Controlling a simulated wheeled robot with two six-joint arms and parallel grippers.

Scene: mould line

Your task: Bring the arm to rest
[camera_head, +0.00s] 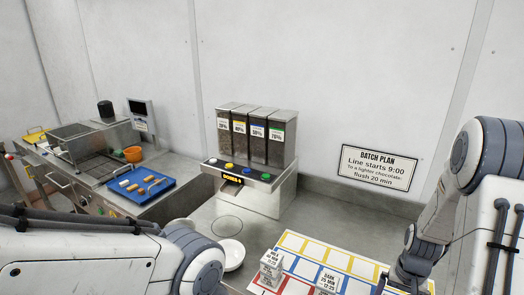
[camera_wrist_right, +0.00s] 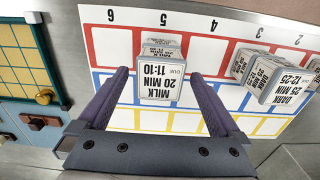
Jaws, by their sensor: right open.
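My right gripper (camera_wrist_right: 158,74) is open in the right wrist view, its two purple fingers spread. A white block marked MILK 20 MIN 11:10 (camera_wrist_right: 161,85) shows in the gap between the fingertips, with no finger touching it in the picture; the height between them cannot be told. The block stands in the red row of a white board (camera_wrist_right: 110,14). In the head view my right arm comes down at the right edge, its gripper (camera_head: 405,279) low and partly cut off. My left arm shows at bottom left; its gripper is out of frame.
A DARK 25 MIN block (camera_wrist_right: 281,83) stands beside the gripper. A MILK block (camera_head: 271,266) stands at the board's left end. A yellow-and-teal panel (camera_wrist_right: 20,70) lies left.

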